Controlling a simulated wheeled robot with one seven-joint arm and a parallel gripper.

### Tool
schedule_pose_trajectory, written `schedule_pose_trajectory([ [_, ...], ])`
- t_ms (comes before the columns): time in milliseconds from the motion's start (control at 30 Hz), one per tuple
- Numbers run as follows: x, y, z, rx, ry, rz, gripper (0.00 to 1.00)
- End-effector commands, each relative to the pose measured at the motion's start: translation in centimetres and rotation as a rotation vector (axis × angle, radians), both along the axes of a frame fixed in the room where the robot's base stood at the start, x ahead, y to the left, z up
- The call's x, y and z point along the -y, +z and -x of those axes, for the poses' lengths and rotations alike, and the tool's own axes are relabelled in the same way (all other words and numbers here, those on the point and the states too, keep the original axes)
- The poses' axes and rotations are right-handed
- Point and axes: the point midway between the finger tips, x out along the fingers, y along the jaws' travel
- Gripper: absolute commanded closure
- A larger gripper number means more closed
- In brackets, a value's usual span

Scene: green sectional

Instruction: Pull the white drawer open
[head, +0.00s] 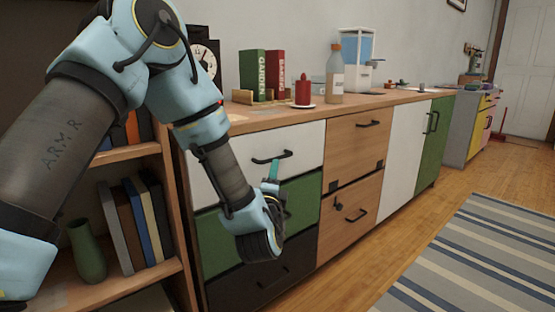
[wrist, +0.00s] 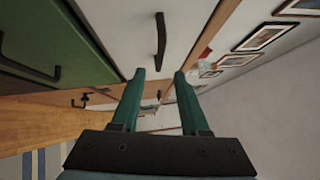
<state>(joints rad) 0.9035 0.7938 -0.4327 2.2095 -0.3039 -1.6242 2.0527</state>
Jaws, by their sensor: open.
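The white drawer (head: 300,140) is the top left front of the long cabinet and looks shut. Its black bar handle (head: 271,157) shows above my gripper (head: 275,182) in the head view. In the wrist view the white drawer front (wrist: 115,25) is ahead, with the handle (wrist: 160,40) just beyond the gap between my green fingertips (wrist: 158,76). The fingers are open and apart, with nothing between them. The handle appears in line with the gap; I cannot tell the exact distance to it.
A green drawer (head: 302,200) and a black drawer (head: 290,272) are below. A bookshelf (head: 140,152) stands close on the left. A red candle (head: 303,92) and bottle (head: 335,80) stand on the countertop. The wood floor (head: 345,272) in front is clear, with a striped rug (head: 480,255) to the right.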

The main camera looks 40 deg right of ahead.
Motion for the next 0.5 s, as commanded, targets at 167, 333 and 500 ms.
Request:
schedule_pose_trajectory([
  [167,2.5,0.4,-2.5,-0.001,0.004,0.004,0.55],
  [333,4.6,0.8,-4.3,-0.002,0.003,0.003,0.55],
  [500,6.0,1.0,-5.4,-0.002,0.002,0.002,0.55],
])
